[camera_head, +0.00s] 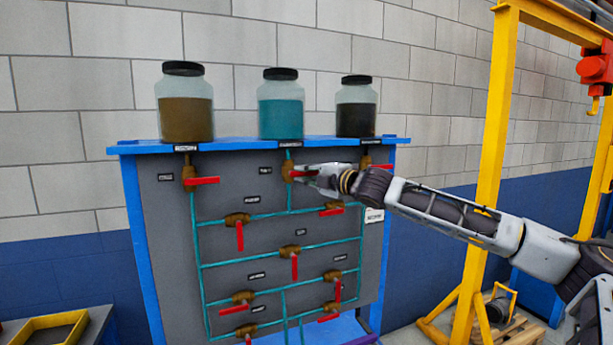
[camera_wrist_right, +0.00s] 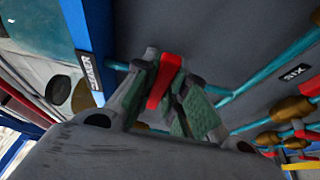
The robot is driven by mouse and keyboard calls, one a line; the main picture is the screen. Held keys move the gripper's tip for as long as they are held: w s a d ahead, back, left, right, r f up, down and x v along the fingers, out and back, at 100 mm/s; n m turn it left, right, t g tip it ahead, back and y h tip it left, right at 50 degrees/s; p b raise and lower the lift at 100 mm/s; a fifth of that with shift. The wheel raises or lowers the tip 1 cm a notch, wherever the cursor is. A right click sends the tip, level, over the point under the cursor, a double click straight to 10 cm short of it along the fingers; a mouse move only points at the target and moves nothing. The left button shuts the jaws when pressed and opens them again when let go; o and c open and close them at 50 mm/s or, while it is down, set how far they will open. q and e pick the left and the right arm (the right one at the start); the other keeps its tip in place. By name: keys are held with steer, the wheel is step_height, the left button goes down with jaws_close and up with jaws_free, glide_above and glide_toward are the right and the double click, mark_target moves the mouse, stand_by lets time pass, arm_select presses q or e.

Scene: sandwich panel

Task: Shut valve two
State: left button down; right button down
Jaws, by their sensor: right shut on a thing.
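A grey panel (camera_head: 264,186) carries several brass valves with red handles on teal pipes. My right gripper (camera_head: 318,177) is at the upper middle valve (camera_head: 287,171), below the jar of teal liquid. Its red handle (camera_head: 301,174) lies roughly level, pointing right. In the right wrist view the red handle (camera_wrist_right: 164,80) is between the two fingers, which are closed on it. The small label (camera_head: 265,170) left of this valve is too small to read. My left gripper is not in view.
Jars of brown (camera_head: 186,118), teal (camera_head: 281,110) and dark (camera_head: 356,112) liquid stand on the blue shelf (camera_head: 233,143) above. An upper left valve (camera_head: 189,172) has a level handle. A yellow frame (camera_head: 494,130) stands at right, behind my arm.

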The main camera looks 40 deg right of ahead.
steer(key=shift+f+n, duration=0.1)
steer(key=shift+n, duration=0.2)
stand_by(0.5)
steer(key=c, duration=1.4)
jaws_free()
steer(key=shift+c, duration=0.2)
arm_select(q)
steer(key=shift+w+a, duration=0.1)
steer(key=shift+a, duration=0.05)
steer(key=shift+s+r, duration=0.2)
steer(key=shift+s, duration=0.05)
arm_select(e)
steer(key=shift+f+m+t, duration=0.15)
steer(key=shift+m+t, duration=0.15)
steer(key=shift+m, duration=0.8)
